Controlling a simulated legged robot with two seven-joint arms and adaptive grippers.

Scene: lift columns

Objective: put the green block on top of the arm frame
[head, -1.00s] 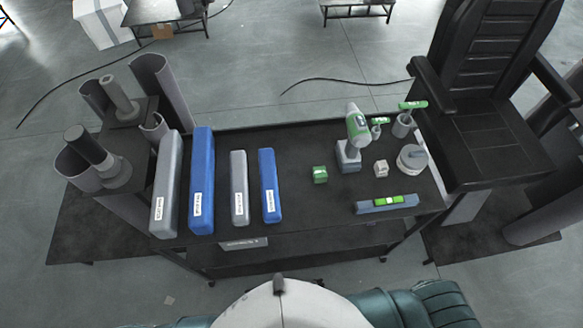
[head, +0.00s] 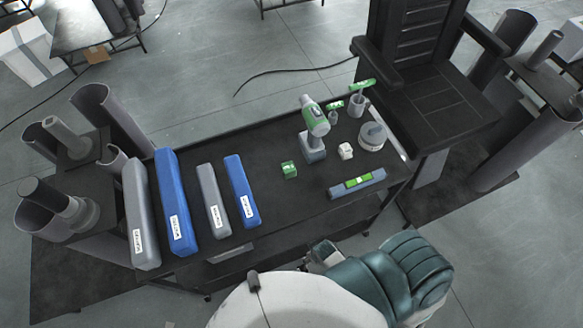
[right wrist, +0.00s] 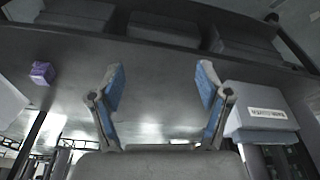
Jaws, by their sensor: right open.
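The small green block (head: 289,170) sits on the dark table, right of the long bars and left of the drill's base. Which thing is the arm frame, I cannot tell; long grey and blue bars with white labels, such as the right blue bar (head: 242,191), lie side by side on the table's left half. My right gripper (right wrist: 160,78) is open, with nothing between its blue-padded fingers in the right wrist view. A small purple block (right wrist: 42,72) shows left of it there, clear of the fingers. My left gripper is in no view.
A green-and-white drill (head: 313,125), a white cube (head: 346,151), a round grey container (head: 372,136) and a spirit level (head: 358,184) stand around the table's right side. A black chair (head: 440,95) is beyond it. Grey columns (head: 105,120) stand at left. A labelled grey box (right wrist: 262,108) is right of my right gripper.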

